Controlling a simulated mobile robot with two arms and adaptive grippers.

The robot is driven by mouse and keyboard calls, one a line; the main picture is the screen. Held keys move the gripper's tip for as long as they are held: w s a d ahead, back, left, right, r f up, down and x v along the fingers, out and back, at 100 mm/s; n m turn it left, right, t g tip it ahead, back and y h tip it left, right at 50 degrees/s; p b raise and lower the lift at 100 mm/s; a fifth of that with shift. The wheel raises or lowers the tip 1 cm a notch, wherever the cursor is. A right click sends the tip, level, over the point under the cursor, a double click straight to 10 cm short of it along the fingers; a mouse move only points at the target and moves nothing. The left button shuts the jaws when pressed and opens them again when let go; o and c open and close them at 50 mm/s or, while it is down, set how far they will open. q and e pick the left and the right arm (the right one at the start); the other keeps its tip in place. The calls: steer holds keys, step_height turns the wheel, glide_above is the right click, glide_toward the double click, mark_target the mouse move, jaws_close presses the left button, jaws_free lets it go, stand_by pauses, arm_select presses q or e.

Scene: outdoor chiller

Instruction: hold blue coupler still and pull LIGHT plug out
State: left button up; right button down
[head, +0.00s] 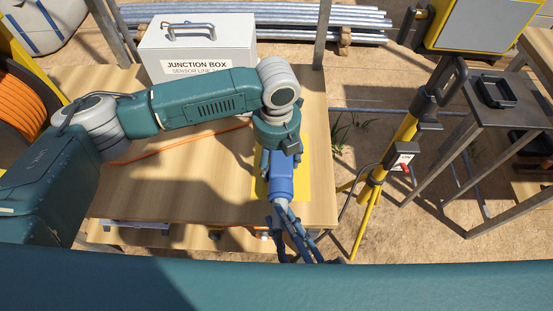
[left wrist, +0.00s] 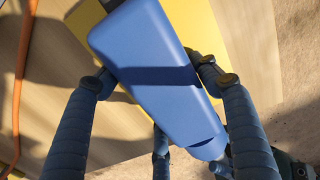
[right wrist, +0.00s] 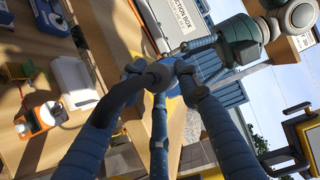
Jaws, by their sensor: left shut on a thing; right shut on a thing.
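The blue coupler (head: 281,180) lies over a yellow mat (head: 302,188) at the table's right side. My left gripper (head: 277,152) is shut around its body. In the left wrist view the coupler (left wrist: 158,60) fills the space between the fingers (left wrist: 150,84). My right gripper (head: 284,212) is at the coupler's near end, its fingers closed together. In the right wrist view its fingertips (right wrist: 160,80) meet around a small greyish-blue part, seemingly the LIGHT plug (right wrist: 160,73). The fingers mostly hide it, and I cannot tell whether it is still seated.
A white junction box (head: 198,47) stands at the table's back. An orange cable (head: 175,142) crosses the wooden table (head: 130,190) to the coupler area. An orange reel (head: 22,100) is at left. A yellow lamp stand (head: 378,172) with a dark cable stands close at right.

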mark_target(279, 230)
steer(key=shift+s+a+r, duration=0.1)
steer(key=shift+s+r, duration=0.25)
steer(key=shift+r, duration=0.1)
arm_select(q)
steer(key=shift+f, duration=0.1)
arm_select(e)
steer(key=shift+s, duration=1.25)
steer(key=shift+s+f, duration=0.25)
steer(key=shift+s, duration=0.8)
arm_select(q)
steer(key=shift+s, duration=0.1)
arm_select(e)
steer(key=shift+s, duration=0.8)
steer(key=c, duration=1.9)
jaws_free()
jaws_close()
